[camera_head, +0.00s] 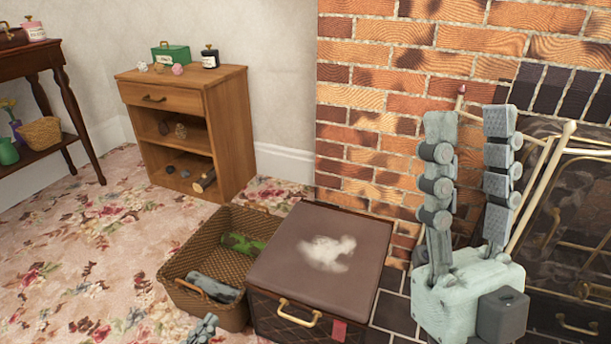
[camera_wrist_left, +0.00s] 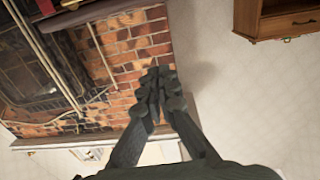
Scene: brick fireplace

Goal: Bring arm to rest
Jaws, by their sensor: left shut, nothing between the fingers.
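My left gripper (camera_head: 203,328) shows only as a small grey tip at the bottom edge of the head view, in front of the wicker basket. In the left wrist view my left gripper (camera_wrist_left: 160,82) is shut with its fingertips together and nothing between them. My right gripper (camera_head: 470,125) stands at the right of the head view, pointing up in front of the brick fireplace (camera_head: 380,130). Its two fingers are apart with an empty gap between them. Most of my left arm is out of the head view.
A wicker basket (camera_head: 168,272) holding a green item and a grey rolled item stands beside a brown-topped chest (camera_head: 290,265). A wooden cabinet (camera_head: 232,130) stands against the wall. A dark side table (camera_head: 62,65) is at far left. The flowered carpet (camera_head: 90,250) is clear at left.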

